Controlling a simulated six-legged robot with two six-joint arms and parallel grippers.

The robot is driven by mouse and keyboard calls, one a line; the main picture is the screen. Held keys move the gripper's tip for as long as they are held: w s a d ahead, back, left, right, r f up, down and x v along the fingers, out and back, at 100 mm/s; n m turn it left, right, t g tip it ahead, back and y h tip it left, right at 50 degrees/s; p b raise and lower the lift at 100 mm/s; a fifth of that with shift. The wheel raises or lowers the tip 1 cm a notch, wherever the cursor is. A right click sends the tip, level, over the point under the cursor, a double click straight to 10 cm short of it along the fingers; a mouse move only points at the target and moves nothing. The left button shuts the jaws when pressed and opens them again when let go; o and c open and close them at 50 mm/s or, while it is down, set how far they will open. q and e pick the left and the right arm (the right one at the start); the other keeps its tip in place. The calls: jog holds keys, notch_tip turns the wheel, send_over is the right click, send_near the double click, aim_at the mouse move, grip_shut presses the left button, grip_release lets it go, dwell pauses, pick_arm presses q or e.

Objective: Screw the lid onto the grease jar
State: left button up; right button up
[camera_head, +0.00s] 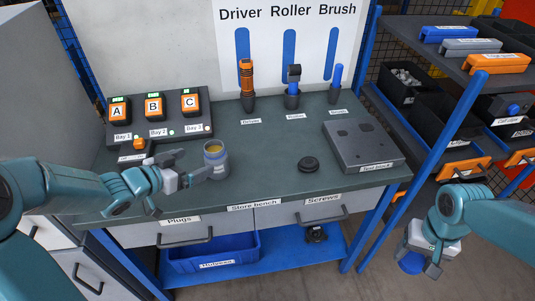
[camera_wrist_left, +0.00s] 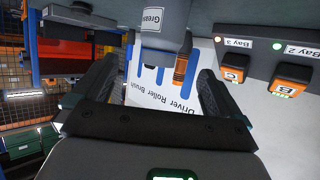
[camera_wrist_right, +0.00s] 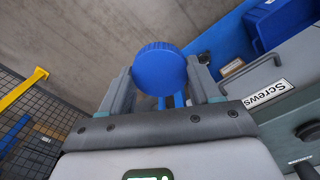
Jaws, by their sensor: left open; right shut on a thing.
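The grease jar (camera_head: 216,165) stands upright and open on the bench, with yellow-brown grease at its mouth. It also shows, with part of its label, at the top of the left wrist view (camera_wrist_left: 163,30). My left gripper (camera_head: 192,164) is open just left of the jar, its fingers pointing at it. In the left wrist view its fingers (camera_wrist_left: 156,80) are spread and the jar lies beyond the tips. My right gripper (camera_head: 421,262) is shut on a blue ribbed lid (camera_wrist_right: 160,68), held off the bench's right end. The lid partly shows in the head view (camera_head: 410,264).
A dark round part (camera_head: 308,164) lies on the bench (camera_head: 270,170) right of the jar. A grey box (camera_head: 362,146) sits at the right end. The bay panel (camera_head: 158,122) stands behind my left gripper, and tool holders stand at the back. A shelf rack (camera_head: 450,130) rises at right.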

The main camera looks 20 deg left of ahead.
aim_at(208, 156)
jog(key=shift+s+r, duration=0.15)
jog(key=shift+s, duration=0.2)
jog(key=shift+w, duration=0.1)
pick_arm(q)
jog(key=x, duration=0.6)
pick_arm(e)
jog(key=shift+f, duration=0.3)
pick_arm(q)
jog(key=shift+w, duration=0.15)
pick_arm(e)
jog(key=shift+r, duration=0.1)
